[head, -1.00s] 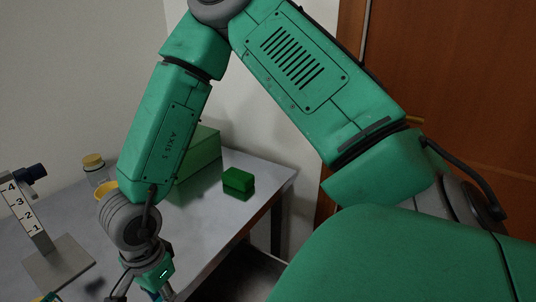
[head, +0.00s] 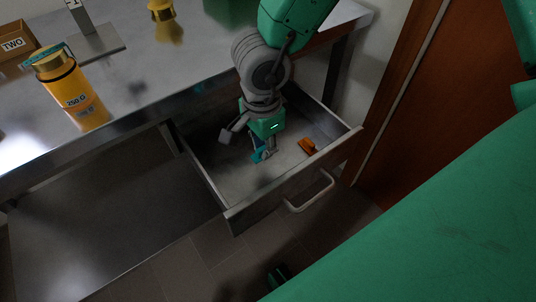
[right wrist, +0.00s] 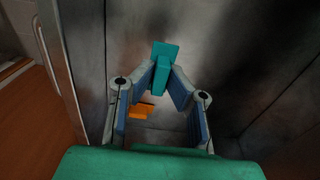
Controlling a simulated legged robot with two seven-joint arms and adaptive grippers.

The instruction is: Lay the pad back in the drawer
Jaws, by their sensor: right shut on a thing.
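A teal pad (right wrist: 162,62) is pinched between the fingertips of my right gripper (right wrist: 161,72) in the right wrist view. In the head view the pad (head: 261,155) is a small teal patch under the right gripper (head: 256,150), partly hidden by the fingers. The grey metal drawer (head: 275,192) is pulled open below the table top. The right gripper reaches down inside its outline. I cannot tell whether the pad touches the drawer floor. My left gripper is not in view.
An orange object (head: 307,146) lies in the drawer, right of the gripper; it also shows in the right wrist view (right wrist: 142,111). A yellow bottle (head: 70,88) and a brown box (head: 22,42) stand on the table (head: 140,75). A wooden door (head: 418,125) is at right.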

